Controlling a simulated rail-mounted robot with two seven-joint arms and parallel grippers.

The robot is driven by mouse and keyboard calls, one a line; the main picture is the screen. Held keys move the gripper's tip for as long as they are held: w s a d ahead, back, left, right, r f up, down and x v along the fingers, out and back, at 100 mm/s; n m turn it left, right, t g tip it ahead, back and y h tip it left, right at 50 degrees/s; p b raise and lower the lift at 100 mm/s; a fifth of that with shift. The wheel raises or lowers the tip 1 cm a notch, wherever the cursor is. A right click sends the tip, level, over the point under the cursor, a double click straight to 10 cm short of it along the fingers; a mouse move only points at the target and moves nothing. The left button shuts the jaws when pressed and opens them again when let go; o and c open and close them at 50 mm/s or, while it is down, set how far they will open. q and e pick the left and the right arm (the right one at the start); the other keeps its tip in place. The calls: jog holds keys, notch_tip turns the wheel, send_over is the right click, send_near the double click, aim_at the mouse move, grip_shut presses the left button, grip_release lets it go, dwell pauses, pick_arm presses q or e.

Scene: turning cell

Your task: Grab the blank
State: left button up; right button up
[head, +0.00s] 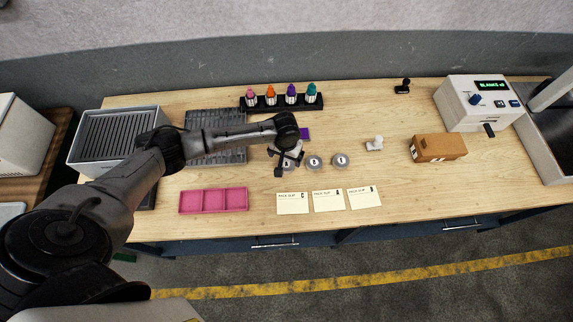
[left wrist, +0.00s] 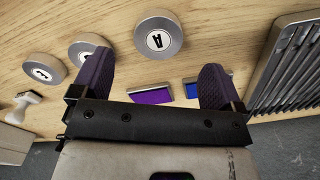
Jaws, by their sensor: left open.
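Three round silver discs with white, lettered tops lie in a row on the bench; these look like the blanks. The left disc (head: 287,164) is partly hidden under my left gripper (head: 286,160). The middle disc (head: 313,162) and right disc (head: 340,160) are clear of it. In the left wrist view, the disc marked A (left wrist: 158,36) lies beyond the gap between the fingertips, and two more discs show at left. My left gripper (left wrist: 156,82) is open and empty, above the bench. My right gripper is out of view.
A pink three-part tray (head: 213,200) and paper slips (head: 328,200) lie in front. A rack of coloured bottles (head: 281,101) stands behind. A white stamp (head: 375,143), brown box (head: 438,147) and display machine (head: 480,104) are at right. A purple pad (left wrist: 150,97) lies near the gripper.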

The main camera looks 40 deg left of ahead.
aim_at(286, 164)
pick_arm(q)
jog(key=shift+w+f, duration=0.1)
jog(key=shift+f, duration=2.75)
jog(key=c, duration=1.1)
